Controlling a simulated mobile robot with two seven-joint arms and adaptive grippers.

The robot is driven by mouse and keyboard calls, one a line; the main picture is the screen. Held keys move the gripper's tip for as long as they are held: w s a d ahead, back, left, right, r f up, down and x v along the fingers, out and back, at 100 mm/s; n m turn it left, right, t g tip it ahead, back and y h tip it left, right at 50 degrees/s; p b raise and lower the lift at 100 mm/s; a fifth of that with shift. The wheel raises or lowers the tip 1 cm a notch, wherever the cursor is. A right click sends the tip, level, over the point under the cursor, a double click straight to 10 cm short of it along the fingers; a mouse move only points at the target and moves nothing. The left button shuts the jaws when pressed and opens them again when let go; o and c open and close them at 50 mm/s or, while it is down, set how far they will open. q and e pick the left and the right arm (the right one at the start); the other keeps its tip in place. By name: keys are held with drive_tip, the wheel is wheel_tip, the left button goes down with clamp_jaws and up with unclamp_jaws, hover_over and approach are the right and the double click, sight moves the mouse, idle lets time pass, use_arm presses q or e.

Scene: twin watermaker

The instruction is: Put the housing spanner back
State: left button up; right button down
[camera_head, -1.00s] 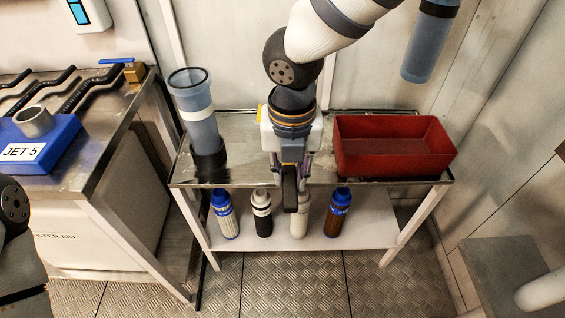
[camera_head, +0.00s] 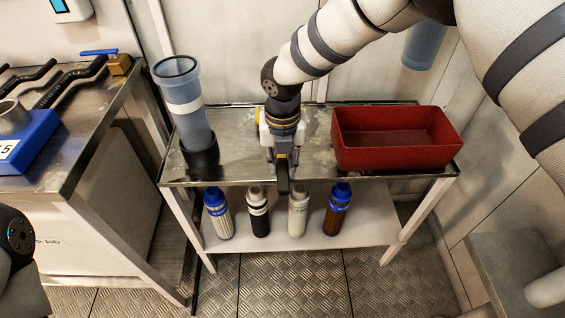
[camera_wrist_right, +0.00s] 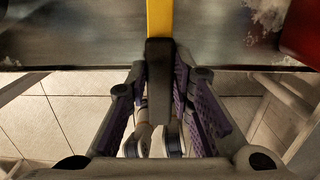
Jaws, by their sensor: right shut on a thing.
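My right gripper (camera_head: 284,168) is shut on the black handle (camera_wrist_right: 159,65) of the housing spanner. It is over the front edge of the steel bench (camera_head: 232,160), between the clear blue housing and the red bin. The spanner's yellow part (camera_wrist_right: 160,18) points away over the bench top in the right wrist view. A bit of yellow shows beside the wrist in the head view (camera_head: 259,116). The handle's end (camera_head: 283,184) hangs toward the front edge. Whether the spanner touches the bench I cannot tell; my wrist hides most of it. My left gripper is out of view.
The blue housing (camera_head: 186,104) stands in a black base at the bench's left. The red bin (camera_head: 392,162) stands at its right. Several filter bottles (camera_head: 258,212) stand on the lower shelf. A second bench with a blue block (camera_head: 34,139) is at left.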

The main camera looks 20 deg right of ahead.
drive_tip(key=shift+f, duration=0.65)
drive_tip(key=c, duration=1.4)
unclamp_jaws()
